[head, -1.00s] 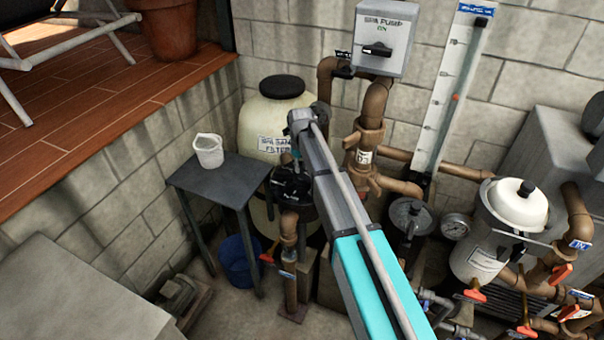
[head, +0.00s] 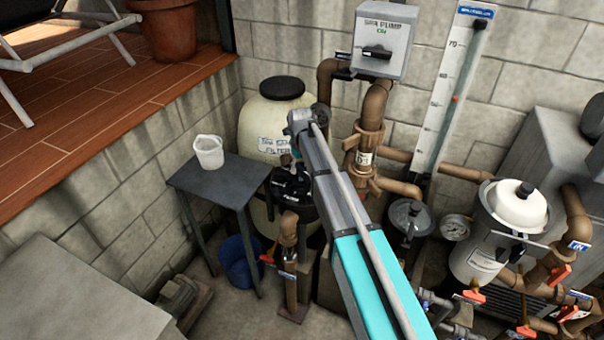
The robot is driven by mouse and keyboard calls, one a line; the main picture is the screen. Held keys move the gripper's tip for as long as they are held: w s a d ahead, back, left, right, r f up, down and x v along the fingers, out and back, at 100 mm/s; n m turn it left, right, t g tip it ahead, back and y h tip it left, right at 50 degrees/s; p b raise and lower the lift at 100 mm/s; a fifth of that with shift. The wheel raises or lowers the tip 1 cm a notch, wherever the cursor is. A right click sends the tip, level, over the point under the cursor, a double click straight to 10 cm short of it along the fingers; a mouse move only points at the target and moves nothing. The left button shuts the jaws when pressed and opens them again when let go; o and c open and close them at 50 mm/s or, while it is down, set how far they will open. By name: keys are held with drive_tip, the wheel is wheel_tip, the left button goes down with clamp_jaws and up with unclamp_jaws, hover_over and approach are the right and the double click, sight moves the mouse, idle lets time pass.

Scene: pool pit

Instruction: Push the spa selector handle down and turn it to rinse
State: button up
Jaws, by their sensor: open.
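The spa selector valve (head: 291,190) is a black multiport head with small white lettering, beside the cream spa sand filter (head: 262,128). Its handle is dark and hard to separate from the valve body and my gripper. My arm reaches in from the lower right, its far joint in front of the filter. My gripper (head: 294,166) hangs below that joint, just above the valve. It is small, dark and partly hidden by my arm link. It looks open, and I cannot tell whether it touches the handle.
A grey table (head: 222,182) with a white cup (head: 208,151) stands left of the valve, a blue bucket (head: 240,262) beneath it. Brown pipes (head: 370,125) and the spa pump switch box (head: 383,38) are behind my arm. A white strainer pot (head: 497,240) and orange-handled valves crowd the right.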

drive_tip(key=shift+r+p, duration=3)
drive_tip(key=shift+r, duration=0.25)
drive_tip(key=shift+f, duration=0.1)
